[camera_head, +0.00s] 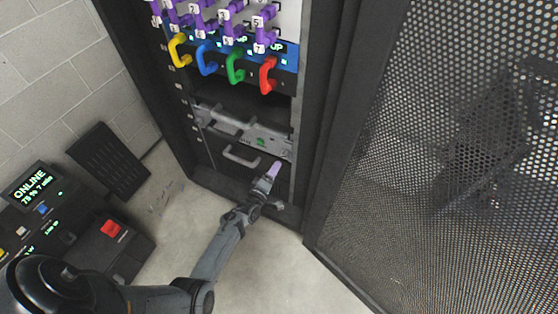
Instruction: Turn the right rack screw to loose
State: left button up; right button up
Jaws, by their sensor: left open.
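The open rack (310,120) stands in the middle. Low in it is a silver unit (238,132) with a handle and a small green patch. Below that is a dark panel with a grey handle (241,156). My left gripper (273,170) is at the right end of this lower panel, close to the rack's right post, with its purple fingertips pointing at the rack. It is open; whether it touches anything is unclear. The right rack screw cannot be made out; the gripper may cover it. My right gripper is not in view.
Yellow (179,51), blue (206,58), green (235,66) and red handles (267,75) stick out above, below purple connectors. A perforated door (440,170) stands open at right. A dark box with an "ONLINE" display (31,186) is at left. The floor in front is clear.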

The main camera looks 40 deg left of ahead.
pick_arm(q)
jog(key=p+v, duration=0.1)
jog(key=v, duration=0.2)
jog(key=shift+s, duration=0.25)
